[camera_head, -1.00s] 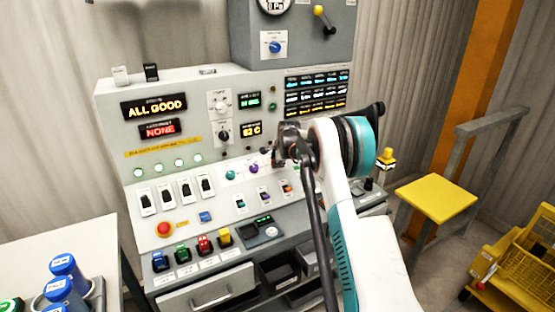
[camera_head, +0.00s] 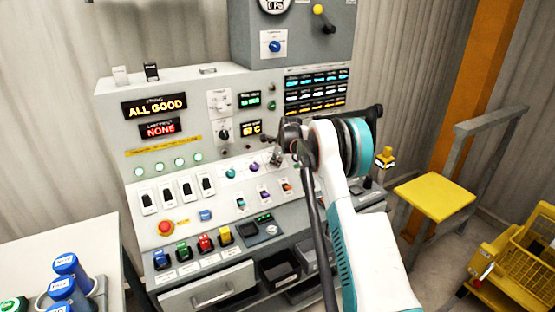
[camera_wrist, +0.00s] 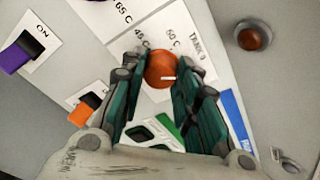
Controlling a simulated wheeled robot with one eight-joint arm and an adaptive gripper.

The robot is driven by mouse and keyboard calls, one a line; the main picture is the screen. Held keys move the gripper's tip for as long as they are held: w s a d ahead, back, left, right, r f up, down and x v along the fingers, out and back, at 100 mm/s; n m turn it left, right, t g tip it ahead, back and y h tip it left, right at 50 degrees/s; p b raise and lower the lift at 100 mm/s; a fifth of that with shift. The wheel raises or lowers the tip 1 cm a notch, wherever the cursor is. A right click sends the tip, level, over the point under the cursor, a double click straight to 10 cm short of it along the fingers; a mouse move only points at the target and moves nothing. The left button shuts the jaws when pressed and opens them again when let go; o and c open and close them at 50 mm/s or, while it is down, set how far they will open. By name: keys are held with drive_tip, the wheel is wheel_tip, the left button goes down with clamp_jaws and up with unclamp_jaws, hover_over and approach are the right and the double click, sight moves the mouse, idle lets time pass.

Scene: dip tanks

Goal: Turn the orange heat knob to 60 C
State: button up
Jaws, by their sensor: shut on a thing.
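The orange heat knob (camera_wrist: 162,68) sits on a white label plate in the wrist view. The label by it reads 45 C on the left and 60 C on the right, with a tank name at the right. A short white mark shows on the knob's lower right; which label it points to is not clear. My gripper (camera_wrist: 160,72) has its green-lined fingers on both sides of the knob and is shut on it. In the head view my gripper (camera_head: 278,156) is at the sloped panel and hides the knob.
A purple switch (camera_wrist: 17,54) and an orange switch (camera_wrist: 82,112) lie left of the knob in the wrist view. A brown round button (camera_wrist: 252,38) is at the upper right. In the head view, purple (camera_head: 253,167) and teal (camera_head: 230,173) knobs stand left of my gripper.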

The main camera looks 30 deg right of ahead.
drive_tip(key=o, duration=1.1)
drive_tip(key=shift+c, duration=0.2)
drive_tip(key=v, duration=1.2)
